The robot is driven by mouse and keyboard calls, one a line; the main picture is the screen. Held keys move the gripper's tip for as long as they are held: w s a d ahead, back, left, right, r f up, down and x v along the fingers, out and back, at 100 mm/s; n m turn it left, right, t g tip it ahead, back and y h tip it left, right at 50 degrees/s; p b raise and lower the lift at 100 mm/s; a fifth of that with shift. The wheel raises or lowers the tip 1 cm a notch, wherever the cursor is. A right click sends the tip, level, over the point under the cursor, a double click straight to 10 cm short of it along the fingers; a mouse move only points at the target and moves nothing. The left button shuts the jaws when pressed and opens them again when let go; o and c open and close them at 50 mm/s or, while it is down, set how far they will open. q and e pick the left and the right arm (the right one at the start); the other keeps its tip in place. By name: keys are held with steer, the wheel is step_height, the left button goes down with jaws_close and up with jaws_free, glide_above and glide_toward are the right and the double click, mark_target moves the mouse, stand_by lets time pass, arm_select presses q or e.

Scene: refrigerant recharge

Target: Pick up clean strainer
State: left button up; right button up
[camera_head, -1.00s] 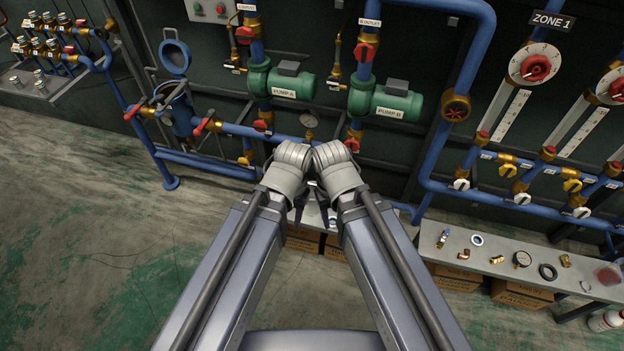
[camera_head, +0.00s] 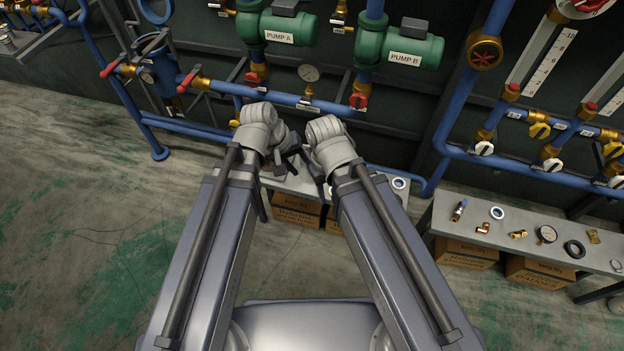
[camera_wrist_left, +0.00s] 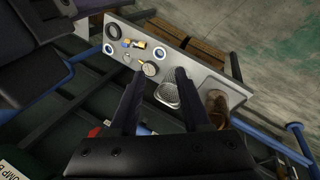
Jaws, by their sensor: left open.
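In the left wrist view, a silver mesh strainer (camera_wrist_left: 168,90), which looks clean, lies on a grey bench (camera_wrist_left: 203,71). A brown, dirty-looking cup-shaped part (camera_wrist_left: 217,107) is to its right. My left gripper (camera_wrist_left: 158,73) is open, its two dark fingers apart and empty, with the strainer seen between them; the gap to it is hard to judge. In the head view, my left gripper (camera_head: 291,152) is over the middle bench (camera_head: 284,184), where my arms hide the strainer. My right gripper (camera_head: 318,176) is close beside it, its finger opening unclear.
Cardboard boxes (camera_head: 297,211) are under the bench. Blue pipes (camera_head: 290,99) and green pumps (camera_head: 268,30) stand behind. A second bench (camera_head: 450,207) at right holds several small fittings. The floor at left is clear.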

arm_select(q)
steer(key=w+a+f+n+t+h+b, duration=0.2)
steer(key=w+f+n+t+h+b, duration=0.15)
steer(key=w+f+n+b, duration=0.4)
steer(key=w+a+f+n+t+h+b, duration=0.25)
steer(key=w+f+n+t+b, duration=0.2)
steer(key=w+b, duration=0.6)
steer(key=shift+g, duration=0.4)
steer(key=shift+w+d+f+b, duration=0.3)
steer(key=shift+d+f+b, duration=0.4)
steer(key=shift+d+b, duration=0.3)
steer(key=shift+w+d+f+b, duration=0.35)
steer(key=shift+d+f+b, duration=0.35)
steer(key=shift+b, duration=0.4)
steer(key=shift+w+d+f+b, duration=0.3)
steer(key=shift+d+f+b, duration=0.35)
steer(key=shift+d+b, duration=0.35)
steer(key=shift+y, duration=0.3)
arm_select(e)
step_height(320, 180, down, 27)
arm_select(q)
steer(key=shift+c, duration=0.4)
jaws_close()
